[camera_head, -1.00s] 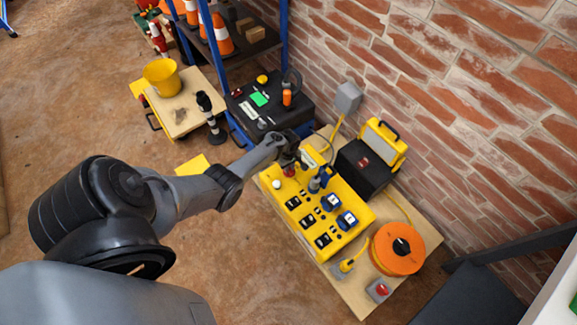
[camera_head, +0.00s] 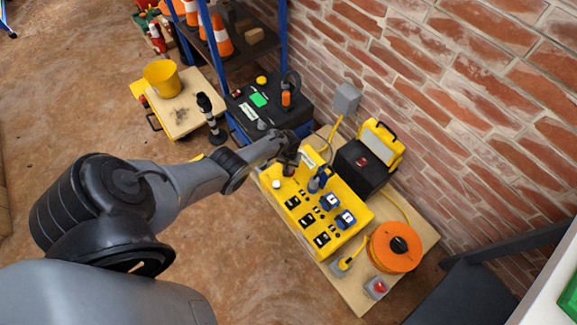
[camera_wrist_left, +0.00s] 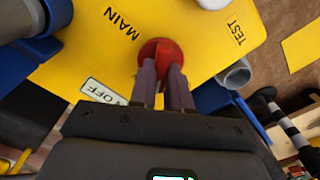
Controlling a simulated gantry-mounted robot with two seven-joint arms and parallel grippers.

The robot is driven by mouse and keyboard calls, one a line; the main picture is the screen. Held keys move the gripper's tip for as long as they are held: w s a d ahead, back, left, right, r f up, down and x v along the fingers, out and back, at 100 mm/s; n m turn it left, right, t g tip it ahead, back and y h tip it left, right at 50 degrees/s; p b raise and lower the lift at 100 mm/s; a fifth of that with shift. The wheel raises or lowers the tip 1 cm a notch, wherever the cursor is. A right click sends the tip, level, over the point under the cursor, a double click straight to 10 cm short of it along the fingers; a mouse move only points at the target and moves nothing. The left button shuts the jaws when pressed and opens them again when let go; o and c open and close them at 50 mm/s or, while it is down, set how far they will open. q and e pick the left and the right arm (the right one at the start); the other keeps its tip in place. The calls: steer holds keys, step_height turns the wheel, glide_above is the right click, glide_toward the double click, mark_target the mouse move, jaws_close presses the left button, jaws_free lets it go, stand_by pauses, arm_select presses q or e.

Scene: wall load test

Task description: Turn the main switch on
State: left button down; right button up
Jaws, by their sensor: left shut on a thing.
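The red main switch (camera_wrist_left: 160,54) sits on the yellow panel (camera_wrist_left: 95,55) beside the printed word MAIN in the left wrist view. My left gripper (camera_wrist_left: 164,72) is shut on the switch's red handle, with one finger on each side. A white label reading OFF (camera_wrist_left: 101,92) lies beside the switch, partly hidden by the gripper. In the head view the yellow panel (camera_head: 345,237) stands on a wooden board, and my left gripper (camera_head: 290,168) reaches its upper left end and hides most of the switch. My right gripper does not show.
A white knob (camera_head: 276,184) is close to the left gripper. An orange cable reel (camera_head: 396,248), a grey box with a red button (camera_head: 376,288) and a black-yellow case (camera_head: 362,165) share the board (camera_head: 432,238). A brick wall stands behind.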

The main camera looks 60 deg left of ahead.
arm_select(q)
steer(key=m, duration=0.4)
steer(key=shift+d+m, duration=0.1)
steer(key=shift+m, duration=1.4)
steer(key=c, duration=1.1)
jaws_free()
steer(key=shift+r+p, duration=0.5)
steer(key=shift+r, duration=0.15)
step_height(320, 180, up, 10)
steer(key=p, duration=0.8)
steer(key=shift+f, duration=0.25)
